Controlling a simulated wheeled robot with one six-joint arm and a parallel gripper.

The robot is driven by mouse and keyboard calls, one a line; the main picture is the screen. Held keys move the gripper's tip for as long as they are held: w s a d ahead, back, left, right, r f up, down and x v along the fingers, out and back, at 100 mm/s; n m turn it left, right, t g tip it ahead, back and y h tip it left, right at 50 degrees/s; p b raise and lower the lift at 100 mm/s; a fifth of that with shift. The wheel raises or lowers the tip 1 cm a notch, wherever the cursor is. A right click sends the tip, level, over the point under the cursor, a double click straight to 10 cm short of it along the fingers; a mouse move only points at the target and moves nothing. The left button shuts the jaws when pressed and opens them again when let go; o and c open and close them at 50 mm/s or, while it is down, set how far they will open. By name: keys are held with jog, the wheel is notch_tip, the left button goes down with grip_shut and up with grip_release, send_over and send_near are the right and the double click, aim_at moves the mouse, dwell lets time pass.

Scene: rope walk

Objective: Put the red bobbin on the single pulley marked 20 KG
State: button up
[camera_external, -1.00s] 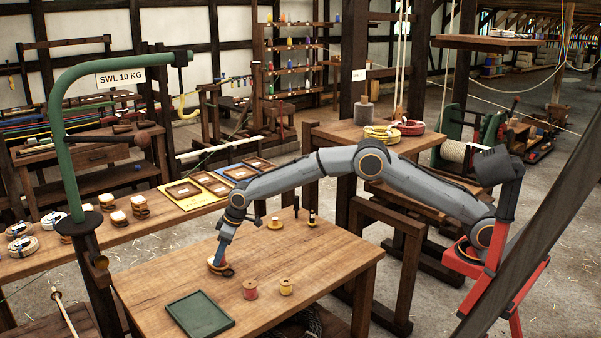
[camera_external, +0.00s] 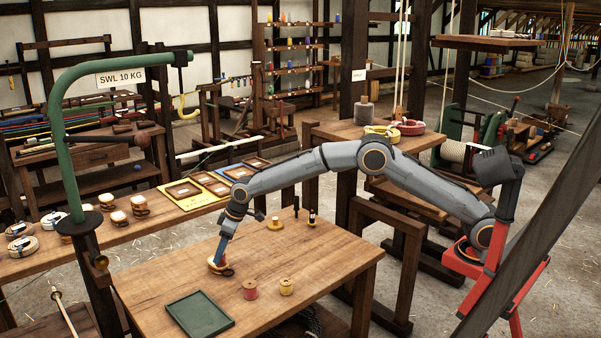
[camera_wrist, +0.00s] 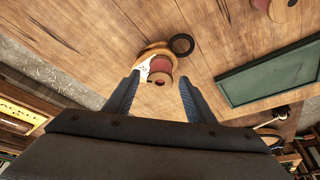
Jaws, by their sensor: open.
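A red bobbin (camera_wrist: 161,66) with a pale wooden end sits on a wooden pulley (camera_wrist: 147,52) on the table, in the wrist view. The pulley has a white tag (camera_wrist: 143,70) that seems to read 20, and a black ring (camera_wrist: 182,44) at its side. In the external view the pulley (camera_external: 217,266) stands at the table's left, and the bobbin is mostly hidden by my fingers. My gripper (camera_wrist: 158,88) is open, with its fingers on either side of the bobbin and a visible gap to each. A second red bobbin (camera_external: 250,289) stands apart on the table.
A green tray (camera_external: 200,314) lies at the table's front left. A yellow bobbin (camera_external: 286,287) stands right of the second red bobbin. Small items (camera_external: 275,224) stand at the back of the table.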

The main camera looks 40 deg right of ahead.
jog(key=v, duration=1)
jog(key=shift+b, duration=0.35)
